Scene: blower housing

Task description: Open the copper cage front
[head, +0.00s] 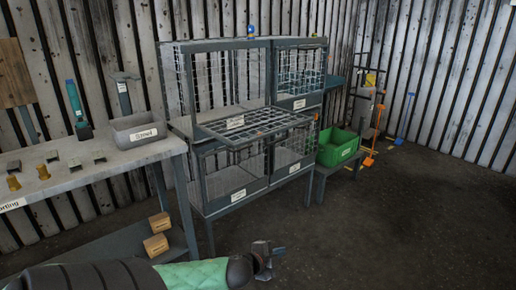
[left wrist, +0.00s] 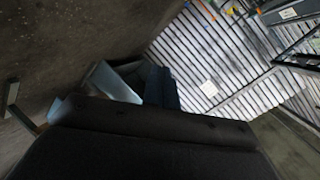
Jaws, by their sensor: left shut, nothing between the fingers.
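A grey wire-mesh cage rack (head: 187,210) stands against the wall in the head view, with cages in two rows. The upper left cage's mesh front (head: 262,132) is folded down and juts out level. The upper right front (head: 300,75) and the lower left front (head: 232,172) look closed, as does the lower right front (head: 293,152). Each front has a white label too small to read, so I cannot tell which is copper. My left gripper (head: 268,262) is shut and empty, low before the rack and apart from it. My right gripper is not in view.
A sorting bench (head: 95,172) on the left holds a grey labelled bin (head: 138,130) and small parts. Two cardboard boxes (head: 157,233) lie on its lower shelf. A green crate (head: 338,147) stands right of the rack. The floor (head: 410,220) at right is clear.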

